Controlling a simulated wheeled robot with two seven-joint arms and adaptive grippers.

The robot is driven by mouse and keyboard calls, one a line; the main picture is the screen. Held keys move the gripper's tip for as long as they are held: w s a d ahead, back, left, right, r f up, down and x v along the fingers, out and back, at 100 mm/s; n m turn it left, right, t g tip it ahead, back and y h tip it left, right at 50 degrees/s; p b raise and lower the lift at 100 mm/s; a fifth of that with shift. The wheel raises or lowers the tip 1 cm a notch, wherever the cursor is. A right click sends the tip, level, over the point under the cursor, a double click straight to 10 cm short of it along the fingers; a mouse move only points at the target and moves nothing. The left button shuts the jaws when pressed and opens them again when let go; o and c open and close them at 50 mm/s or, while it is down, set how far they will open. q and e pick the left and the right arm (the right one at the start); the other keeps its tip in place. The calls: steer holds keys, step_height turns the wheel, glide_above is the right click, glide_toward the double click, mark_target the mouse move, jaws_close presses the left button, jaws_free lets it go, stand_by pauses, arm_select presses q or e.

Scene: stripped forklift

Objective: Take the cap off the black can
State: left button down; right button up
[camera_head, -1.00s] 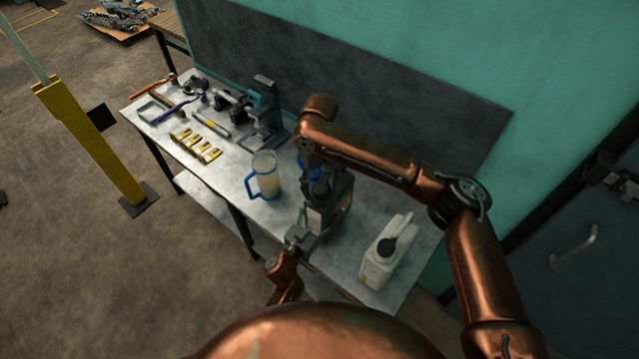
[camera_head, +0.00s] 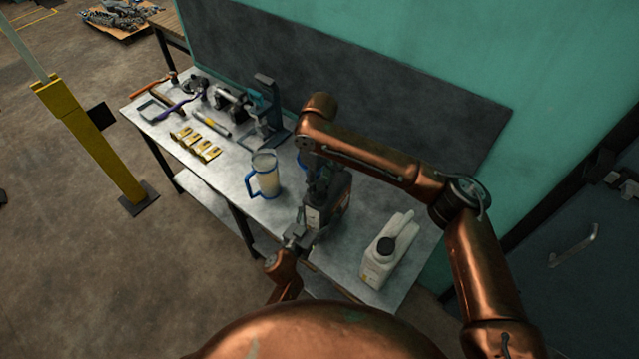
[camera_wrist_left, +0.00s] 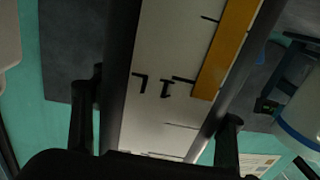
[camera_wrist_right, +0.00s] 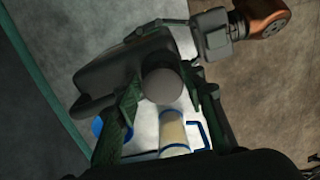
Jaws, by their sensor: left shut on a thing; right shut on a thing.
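The black can (camera_head: 336,199) stands at the near edge of the workbench, with a white label on its near side. The label fills the left wrist view (camera_wrist_left: 165,60) between my left fingers. My left gripper (camera_head: 300,232) is shut on the black can from the near side. My right gripper (camera_head: 322,180) is above the can and shut on its cap. The round grey cap (camera_wrist_right: 162,82) shows between the right fingers in the right wrist view, over the can's top. The cap is hidden in the head view, and I cannot tell whether it is loose.
A clear jug with a blue handle (camera_head: 265,175) stands left of the can. A white jerrycan (camera_head: 389,252) stands to the right. Tools, a vise and several yellow pieces (camera_head: 196,145) lie farther left on the bench (camera_head: 220,172). My right arm spans the back right.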

arm_select(q)
steer(key=shift+s+d+r+m, duration=0.2)
steer(key=shift+d+r+m, duration=0.1)
steer(key=shift+d+r, duration=0.2)
arm_select(e)
steer(key=shift+w+a+r+n, duration=0.1)
steer(key=shift+a+r+n, duration=0.15)
steer(key=shift+n, duration=0.55)
arm_select(q)
steer(key=shift+d, duration=0.1)
arm_select(e)
steer(key=o, duration=1.1)
steer(key=shift+o, duration=0.9)
steer(key=shift+d, duration=0.1)
arm_select(q)
steer(key=shift+w+a+f, duration=0.1)
steer(key=shift+a, duration=0.1)
arm_select(e)
steer(key=shift+f, duration=0.1)
